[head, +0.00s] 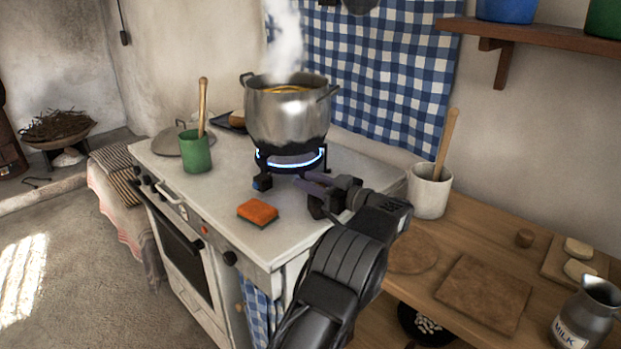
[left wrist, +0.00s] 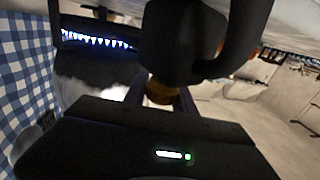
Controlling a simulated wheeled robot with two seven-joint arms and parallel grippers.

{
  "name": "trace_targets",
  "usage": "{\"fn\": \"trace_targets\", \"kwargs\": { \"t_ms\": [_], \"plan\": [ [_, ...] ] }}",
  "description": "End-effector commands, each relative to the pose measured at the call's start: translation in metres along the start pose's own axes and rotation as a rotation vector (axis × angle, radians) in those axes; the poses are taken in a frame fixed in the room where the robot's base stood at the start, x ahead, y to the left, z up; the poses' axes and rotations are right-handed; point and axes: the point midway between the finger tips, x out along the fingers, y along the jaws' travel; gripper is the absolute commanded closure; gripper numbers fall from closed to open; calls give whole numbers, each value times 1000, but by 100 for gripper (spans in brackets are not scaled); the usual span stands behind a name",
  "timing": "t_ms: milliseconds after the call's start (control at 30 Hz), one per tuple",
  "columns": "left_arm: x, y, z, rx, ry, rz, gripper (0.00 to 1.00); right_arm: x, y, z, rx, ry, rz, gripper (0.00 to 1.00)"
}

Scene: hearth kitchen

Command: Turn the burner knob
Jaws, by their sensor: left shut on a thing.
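The steel pot (head: 288,115) steams on the black burner (head: 290,160), whose blue flame ring (head: 305,160) is lit. My left gripper (head: 310,190) is low at the burner's front right, below the pot. It is shut on the burner knob; in the head view the fingers hide most of this grip. In the dark left wrist view, a small brass-coloured part, apparently the knob (left wrist: 160,92), shows between the fingers, with the flame at upper left. My right gripper is not in view.
An orange sponge (head: 257,212), a green cup (head: 196,150) with a wooden utensil and a lid (head: 182,140) are on the white stove top (head: 230,190). A white crock (head: 431,192) and wooden counter (head: 455,235) are on the right. A milk jug (head: 586,315) stands there.

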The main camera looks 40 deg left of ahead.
Motion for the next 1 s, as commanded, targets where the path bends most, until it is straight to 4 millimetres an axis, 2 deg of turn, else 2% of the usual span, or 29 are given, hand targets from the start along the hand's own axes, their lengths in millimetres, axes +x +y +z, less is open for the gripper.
{"fn": "trace_targets", "kwargs": {
  "t_ms": [500, 533, 800, 1000],
  "plan": [
    [1, -1, 1, 1, -1, -29, 100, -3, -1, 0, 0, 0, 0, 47],
    [1, -1, 1, 1, -1, -29, 68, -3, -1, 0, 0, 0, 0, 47],
    [1, -1, 1, 1, -1, -30, 47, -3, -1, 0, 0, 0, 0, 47],
    [1, -1, 1, 1, -1, -30, 47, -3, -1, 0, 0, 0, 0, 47]
  ]
}}
